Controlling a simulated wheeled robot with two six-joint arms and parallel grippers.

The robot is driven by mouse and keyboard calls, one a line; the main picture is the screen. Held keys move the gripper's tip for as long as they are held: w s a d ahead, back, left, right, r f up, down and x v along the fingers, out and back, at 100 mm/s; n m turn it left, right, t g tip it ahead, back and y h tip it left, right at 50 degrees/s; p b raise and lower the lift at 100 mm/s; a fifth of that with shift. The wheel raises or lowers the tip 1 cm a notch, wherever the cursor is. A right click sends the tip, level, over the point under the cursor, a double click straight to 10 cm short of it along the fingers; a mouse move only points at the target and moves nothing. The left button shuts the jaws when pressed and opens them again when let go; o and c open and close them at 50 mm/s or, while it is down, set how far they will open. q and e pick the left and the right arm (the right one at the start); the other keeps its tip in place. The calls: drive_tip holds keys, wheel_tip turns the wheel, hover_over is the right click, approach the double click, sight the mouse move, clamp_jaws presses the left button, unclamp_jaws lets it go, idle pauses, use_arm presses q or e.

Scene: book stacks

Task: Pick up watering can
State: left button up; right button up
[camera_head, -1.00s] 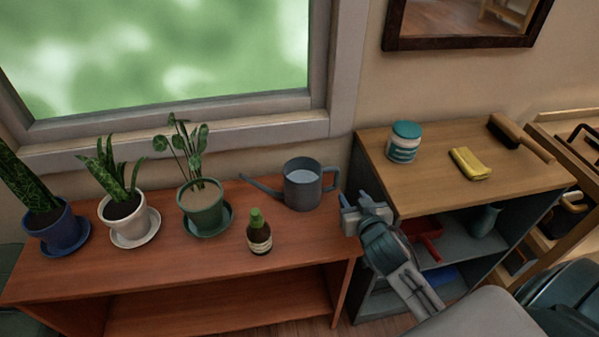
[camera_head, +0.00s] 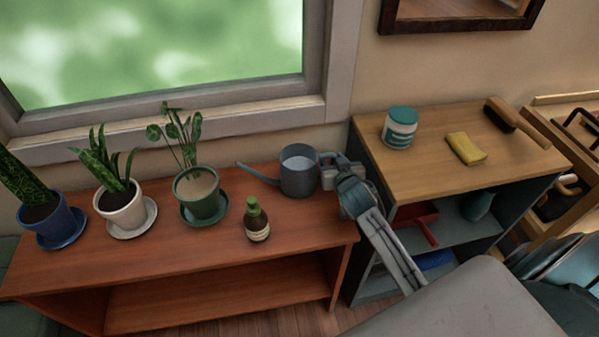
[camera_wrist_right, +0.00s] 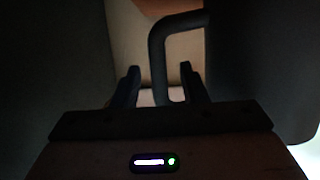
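The grey watering can (camera_head: 298,178) stands upright on the reddish-brown shelf (camera_head: 160,245) below the window, its spout toward the left. My right gripper (camera_head: 328,170) is at the can's right side, where the handle is. In the right wrist view, the can's dark handle (camera_wrist_right: 157,50) comes down between the two fingers of my right gripper (camera_wrist_right: 160,70). The fingers are apart, with a gap showing beside the handle. In the head view, my gripper hides most of the handle. My left gripper is not in view.
A brown bottle with a green cap (camera_head: 257,222) stands in front of the can. A green pot (camera_head: 198,196), a white pot (camera_head: 124,212) and a blue pot (camera_head: 55,222) stand to the left. A wooden-topped cabinet (camera_head: 430,150) with a jar (camera_head: 399,128) stands right.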

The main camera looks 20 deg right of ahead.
clamp_jaws()
idle(1.4)
